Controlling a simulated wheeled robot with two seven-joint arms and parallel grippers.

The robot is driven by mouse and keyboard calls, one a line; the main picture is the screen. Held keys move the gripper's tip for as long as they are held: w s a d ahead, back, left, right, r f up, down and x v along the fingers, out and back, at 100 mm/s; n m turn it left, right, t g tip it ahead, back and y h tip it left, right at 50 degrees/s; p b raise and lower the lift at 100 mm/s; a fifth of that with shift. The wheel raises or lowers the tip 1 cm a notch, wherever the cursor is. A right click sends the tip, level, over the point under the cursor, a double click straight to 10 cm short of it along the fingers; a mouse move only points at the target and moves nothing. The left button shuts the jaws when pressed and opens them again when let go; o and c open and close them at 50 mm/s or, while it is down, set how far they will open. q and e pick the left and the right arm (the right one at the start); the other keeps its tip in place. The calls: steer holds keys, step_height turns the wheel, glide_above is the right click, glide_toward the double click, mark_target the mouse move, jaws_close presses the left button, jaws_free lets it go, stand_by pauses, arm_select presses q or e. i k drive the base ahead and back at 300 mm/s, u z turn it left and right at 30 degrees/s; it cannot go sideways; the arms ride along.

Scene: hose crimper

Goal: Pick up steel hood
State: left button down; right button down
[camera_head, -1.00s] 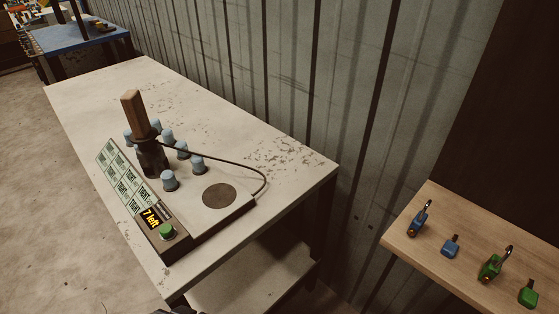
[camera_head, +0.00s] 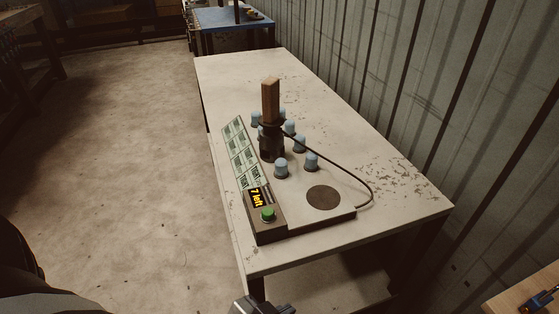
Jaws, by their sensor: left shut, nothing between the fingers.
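No object that I can surely call a steel hood shows in the head view. My left gripper (camera_head: 262,306) shows only partly at the bottom edge, in front of the bench's near side. It is shut and empty, apart from the device. My right gripper is out of view.
The scuffed pale bench (camera_head: 400,190) has free room behind and right of the device. A cable loops along the device's right side. A corrugated wall (camera_head: 440,90) runs along the right. A wooden shelf (camera_head: 525,290) juts in at lower right. Open floor (camera_head: 140,150) lies left.

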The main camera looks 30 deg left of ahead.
mark_target(271, 146)
steer(key=z, duration=0.05)
steer(key=k, duration=0.5)
steer(key=u, duration=0.7)
steer(key=i, duration=0.4)
steer(key=u, duration=0.55)
steer(key=k, duration=0.5)
steer(key=z, duration=0.7)
steer(key=i, duration=0.55)
steer(key=u, duration=0.8)
